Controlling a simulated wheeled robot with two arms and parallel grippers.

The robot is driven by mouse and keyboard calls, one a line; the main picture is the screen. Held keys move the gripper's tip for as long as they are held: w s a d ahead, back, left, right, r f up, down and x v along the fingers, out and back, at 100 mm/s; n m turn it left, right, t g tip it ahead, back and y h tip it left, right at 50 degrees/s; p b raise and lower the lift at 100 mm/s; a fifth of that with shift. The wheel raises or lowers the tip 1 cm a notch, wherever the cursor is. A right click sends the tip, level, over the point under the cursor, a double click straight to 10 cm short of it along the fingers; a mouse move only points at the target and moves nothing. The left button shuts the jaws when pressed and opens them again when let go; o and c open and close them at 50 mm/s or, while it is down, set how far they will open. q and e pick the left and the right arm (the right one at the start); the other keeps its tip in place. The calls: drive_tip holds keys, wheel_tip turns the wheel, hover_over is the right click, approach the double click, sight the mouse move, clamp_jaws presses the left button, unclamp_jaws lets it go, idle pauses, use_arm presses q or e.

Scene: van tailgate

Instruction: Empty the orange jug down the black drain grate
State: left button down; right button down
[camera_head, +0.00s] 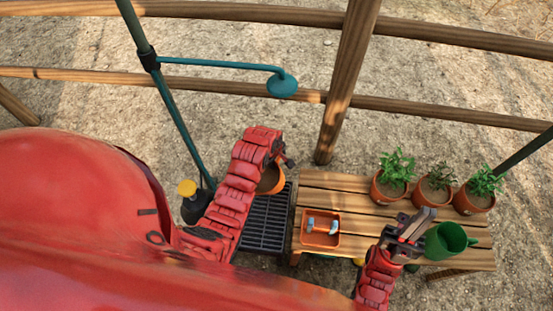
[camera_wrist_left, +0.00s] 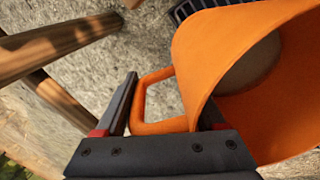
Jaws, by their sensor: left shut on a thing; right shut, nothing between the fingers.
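The orange jug (camera_head: 270,181) is beside the end of my left arm, over the upper end of the black drain grate (camera_head: 264,226). My left gripper (camera_head: 287,162) is shut on the jug's handle (camera_wrist_left: 150,127). The left wrist view shows the jug (camera_wrist_left: 215,50) large and tilted, its mouth partly facing the camera, with a greyish area inside; I cannot tell whether that is liquid or the bottom. No stream shows. A corner of the grate (camera_wrist_left: 190,8) shows at the top there. My right gripper (camera_head: 408,226) is shut and empty above the bench.
A slatted wooden bench (camera_head: 345,185) stands right of the grate. It holds an orange tray (camera_head: 320,241) with small items, several potted plants (camera_head: 437,187) and a green jug (camera_head: 447,240) close to my right gripper. A teal shower pipe (camera_head: 172,105) and a yellow-capped dark container (camera_head: 193,205) stand left of the grate.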

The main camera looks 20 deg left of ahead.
use_arm(q)
drive_tip(key=shift+w+f+t+b, duration=0.25)
drive_tip(key=shift+f+t+b, duration=0.2)
drive_tip(key=shift+t+b, duration=0.65)
drive_tip(key=shift+w+f+t+b, duration=0.1)
drive_tip(key=shift+w+t+b, duration=0.1)
drive_tip(key=shift+t+b, duration=0.75)
drive_tip(key=shift+s+h+b, duration=0.1)
drive_tip(key=shift+h+b, duration=0.2)
drive_tip(key=shift+b, duration=0.1)
drive_tip(key=shift+s+t+b, duration=0.2)
drive_tip(key=shift+t+b, duration=0.25)
drive_tip(key=shift+b, duration=0.05)
drive_tip(key=t+b, duration=0.1)
drive_tip(key=s+t+b, duration=0.1)
drive_tip(key=b, duration=0.1)
drive_tip(key=t+b, duration=0.1)
drive_tip(key=b, duration=0.1)
drive_tip(key=shift+s+a+r, duration=0.1)
drive_tip(key=shift+s+r, duration=0.15)
drive_tip(key=shift+r, duration=0.1)
drive_tip(key=s+a+r+t+h+b, duration=0.1)
drive_tip(key=s+r+t+b, duration=0.4)
drive_tip(key=s+r+t, duration=0.2)
drive_tip(key=shift+s+a+r+t+h, duration=0.15)
drive_tip(key=shift+s+t+h, duration=0.15)
drive_tip(key=shift+s+t, duration=1)
